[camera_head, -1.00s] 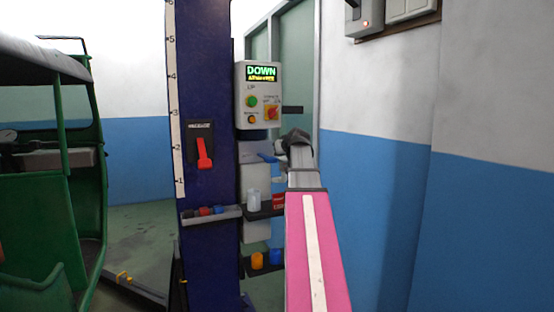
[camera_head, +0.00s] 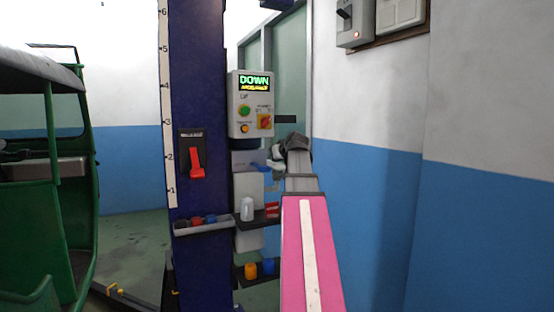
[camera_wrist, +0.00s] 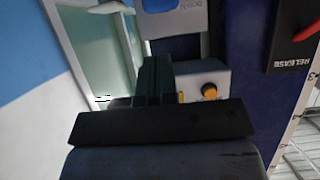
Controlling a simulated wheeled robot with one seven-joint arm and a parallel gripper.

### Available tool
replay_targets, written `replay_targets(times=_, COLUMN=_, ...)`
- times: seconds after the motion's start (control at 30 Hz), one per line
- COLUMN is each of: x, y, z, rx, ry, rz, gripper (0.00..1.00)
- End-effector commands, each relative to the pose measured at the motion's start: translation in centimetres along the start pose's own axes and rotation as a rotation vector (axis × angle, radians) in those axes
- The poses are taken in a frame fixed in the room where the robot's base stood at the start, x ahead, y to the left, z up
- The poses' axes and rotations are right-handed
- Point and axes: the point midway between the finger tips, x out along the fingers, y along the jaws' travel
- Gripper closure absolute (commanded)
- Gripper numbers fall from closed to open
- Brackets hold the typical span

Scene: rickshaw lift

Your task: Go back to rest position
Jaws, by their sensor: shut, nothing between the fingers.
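My gripper (camera_head: 276,158) is at the far end of my pink and grey arm in the head view, just below and to the right of the control box (camera_head: 251,103). The box display reads DOWN. In the wrist view the dark fingers of my gripper (camera_wrist: 154,72) are together with nothing between them. They point toward the lower part of the control box (camera_wrist: 215,75), where an orange button shows. Much of the box is hidden behind the fingers there. I cannot tell the exact gap to the box.
A dark blue lift post (camera_head: 198,90) carries a red release lever (camera_head: 197,162), a small tray (camera_head: 204,222) and shelves with bottles. A green rickshaw (camera_head: 55,180) stands at left. A blue and white wall (camera_head: 375,200) is close on the right, with a switch box (camera_head: 355,22) above.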

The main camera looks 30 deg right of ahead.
Motion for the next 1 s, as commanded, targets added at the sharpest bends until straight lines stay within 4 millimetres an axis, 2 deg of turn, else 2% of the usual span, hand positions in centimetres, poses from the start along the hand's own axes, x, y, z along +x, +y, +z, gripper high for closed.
replay_targets(times=0.23, x=0.1, y=-0.1, z=0.1, rx=0.000, ry=-0.001, rz=-0.001, gripper=1.00)
replay_targets(times=0.37, x=0.9, y=-0.8, z=1.4, rx=0.006, ry=-0.024, rz=-0.008, gripper=1.00)
replay_targets(times=0.47, x=2.4, y=-2.0, z=3.8, rx=0.018, ry=-0.067, rz=-0.021, gripper=1.00)
replay_targets(times=0.7, x=6.6, y=-6.2, z=11.6, rx=0.052, ry=-0.212, rz=-0.055, gripper=1.00)
replay_targets(times=1.0, x=10.2, y=-11.7, z=21.5, rx=0.079, ry=-0.398, rz=-0.083, gripper=1.00)
